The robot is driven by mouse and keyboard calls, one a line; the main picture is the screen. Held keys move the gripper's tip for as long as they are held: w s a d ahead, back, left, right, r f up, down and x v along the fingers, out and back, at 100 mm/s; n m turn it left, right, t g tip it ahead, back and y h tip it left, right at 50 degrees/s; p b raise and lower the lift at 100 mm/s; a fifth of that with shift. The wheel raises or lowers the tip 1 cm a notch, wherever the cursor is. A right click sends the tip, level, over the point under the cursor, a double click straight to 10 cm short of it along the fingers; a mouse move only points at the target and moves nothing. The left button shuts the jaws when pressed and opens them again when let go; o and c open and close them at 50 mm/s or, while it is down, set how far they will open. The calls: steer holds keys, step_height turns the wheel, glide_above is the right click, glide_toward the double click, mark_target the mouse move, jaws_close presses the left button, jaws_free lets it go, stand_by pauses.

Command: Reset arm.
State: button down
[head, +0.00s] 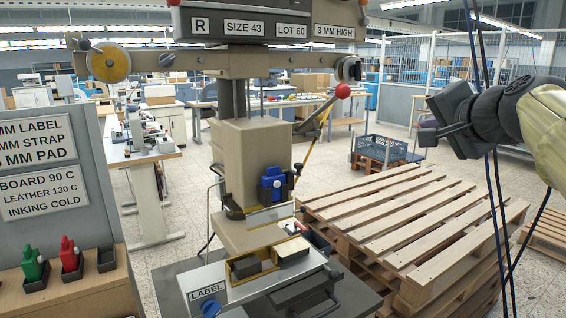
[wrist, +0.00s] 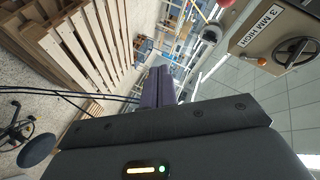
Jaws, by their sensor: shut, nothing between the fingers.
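My arm reaches in from the right edge of the head view. My gripper (head: 428,134) hangs in the air above the wooden pallets, to the right of the stamping press (head: 248,160), clear of it. In the wrist view the two fingers of my gripper (wrist: 158,85) lie close together with nothing between them. The press's red-knobbed lever (head: 342,91) is apart from my gripper. A blue part (head: 272,184) sits on the front of the press.
Stacked pallets (head: 400,215) fill the right middle. A board with signs (head: 45,165) stands at left, with green (head: 33,264) and red (head: 68,254) items in holders below. Dark cables (head: 495,190) hang near my gripper. A blue crate (head: 382,148) stands behind the pallets.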

steer(key=a+f+n+g, duration=0.2)
steer(key=a+f+g, duration=0.1)
steer(key=f, duration=1)
steer(key=a+f+n+g, duration=0.2)
steer(key=a+f+g, duration=0.1)
steer(key=f, duration=1)
steer(key=s+a+f+n+g, duration=0.3)
steer(key=s+f, duration=0.5)
steer(key=f, duration=0.2)
steer(key=s+a+f+n+g, duration=0.2)
steer(key=s+f+n+g, duration=0.15)
steer(key=s+f, duration=0.5)
step_height(320, 180, up, 13)
steer(key=p, duration=1.4)
steer(key=shift+w+f+h+p, duration=0.15)
steer(key=shift+w+h+p, duration=0.25)
steer(key=shift+a+n+t, duration=0.15)
steer(key=shift+n+t, duration=0.1)
steer(key=shift+w, duration=0.1)
